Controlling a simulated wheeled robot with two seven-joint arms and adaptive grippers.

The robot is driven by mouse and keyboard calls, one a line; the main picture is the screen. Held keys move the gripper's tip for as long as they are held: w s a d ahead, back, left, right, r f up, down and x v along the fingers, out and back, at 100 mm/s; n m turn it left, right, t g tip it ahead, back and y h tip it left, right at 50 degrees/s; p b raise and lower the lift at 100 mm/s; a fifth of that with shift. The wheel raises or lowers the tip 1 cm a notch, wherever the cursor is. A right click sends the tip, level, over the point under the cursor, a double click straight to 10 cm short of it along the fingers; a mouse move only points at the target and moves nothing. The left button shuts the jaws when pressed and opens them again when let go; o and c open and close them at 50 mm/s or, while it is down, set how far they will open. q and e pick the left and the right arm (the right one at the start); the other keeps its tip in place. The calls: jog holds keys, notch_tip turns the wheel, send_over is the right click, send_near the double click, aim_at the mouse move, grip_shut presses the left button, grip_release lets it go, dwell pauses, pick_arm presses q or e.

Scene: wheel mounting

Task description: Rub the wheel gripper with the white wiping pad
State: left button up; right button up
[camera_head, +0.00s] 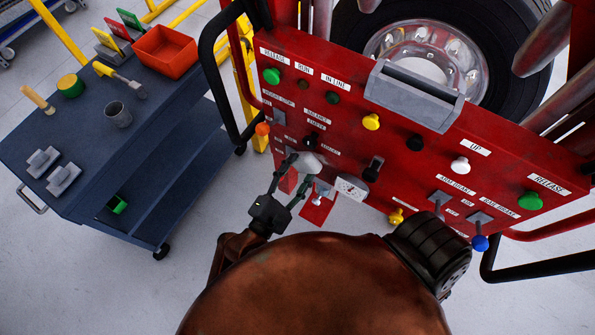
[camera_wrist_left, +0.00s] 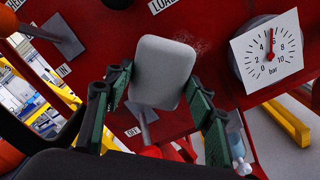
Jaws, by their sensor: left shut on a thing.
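My left gripper (camera_head: 299,176) is shut on the white wiping pad (camera_head: 308,162), in front of the lower left of a red control panel (camera_head: 330,108). In the left wrist view the pad (camera_wrist_left: 162,72) is a pale grey rounded block between the green fingers of the gripper (camera_wrist_left: 160,95). Its broad face is towards the camera. Pale specks show on the red surface beside its upper right edge. I cannot tell whether the pad touches the panel. The panel belongs to a red wheel-holding machine, with a tyre (camera_head: 345,35) behind it. My right gripper is out of view.
A pressure gauge (camera_head: 351,188) sits right of the pad. Levers and coloured knobs, such as a yellow one (camera_head: 371,122), stick out of the panel. A black curved handle (camera_head: 211,75) stands left. A dark cart (camera_head: 165,150) carries a red bin (camera_head: 164,52) and tools.

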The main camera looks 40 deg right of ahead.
pick_arm(q)
jog(key=shift+w+d, duration=0.1)
jog(key=shift+d, duration=0.2)
dwell(0.4)
jog(key=shift+w+d, duration=0.25)
jog(key=shift+d, duration=0.3)
